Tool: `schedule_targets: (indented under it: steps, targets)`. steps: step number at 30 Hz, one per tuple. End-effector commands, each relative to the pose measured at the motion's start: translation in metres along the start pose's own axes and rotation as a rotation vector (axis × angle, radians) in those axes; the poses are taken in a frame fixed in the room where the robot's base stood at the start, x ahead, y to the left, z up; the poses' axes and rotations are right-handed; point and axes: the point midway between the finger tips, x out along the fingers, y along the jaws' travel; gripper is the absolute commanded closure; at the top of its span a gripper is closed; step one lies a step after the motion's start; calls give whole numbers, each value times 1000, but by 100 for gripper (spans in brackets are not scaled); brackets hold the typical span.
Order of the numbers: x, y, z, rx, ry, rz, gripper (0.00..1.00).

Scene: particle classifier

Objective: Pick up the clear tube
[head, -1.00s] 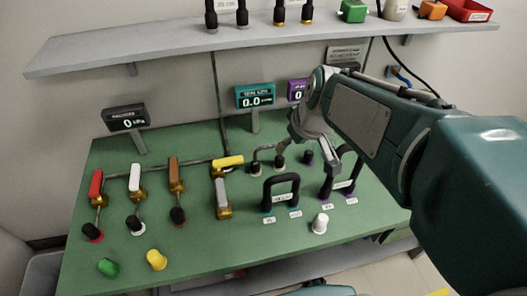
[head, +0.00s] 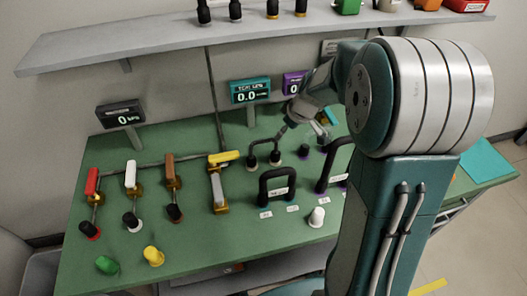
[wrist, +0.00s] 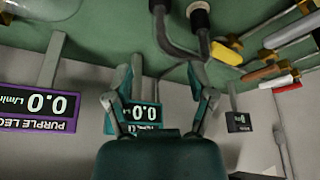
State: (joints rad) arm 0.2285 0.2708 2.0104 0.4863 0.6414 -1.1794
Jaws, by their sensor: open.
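No plainly transparent tube stands out. A grey bent tube with black ends (head: 265,141) rises from the green panel in the head view, and I cannot tell if it is the clear tube. In the wrist view, dark bent tubing (wrist: 176,48) with two black ends shows at the top, close to the fingertips. My gripper (head: 304,121) is above and behind the panel's middle, near the bent tube. In the wrist view my gripper (wrist: 165,64) has its two fingers spread with nothing held. Contact with the tubing cannot be made out.
Two black arches (head: 277,186) with labels stand on the green panel (head: 240,240). Valves with red, white, brown and yellow handles (head: 224,158) fill the left. A teal display (head: 250,92) and a purple display (head: 293,83) stand behind. A grey shelf (head: 130,48) hangs above.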

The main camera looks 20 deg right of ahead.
Motion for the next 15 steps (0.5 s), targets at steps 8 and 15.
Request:
schedule_targets:
  steps: [8, 15]
  targets:
    - [33, -1, 0, 0, -2, -2, 29]
    - [68, -1, 1, 2, -4, -4, 29]
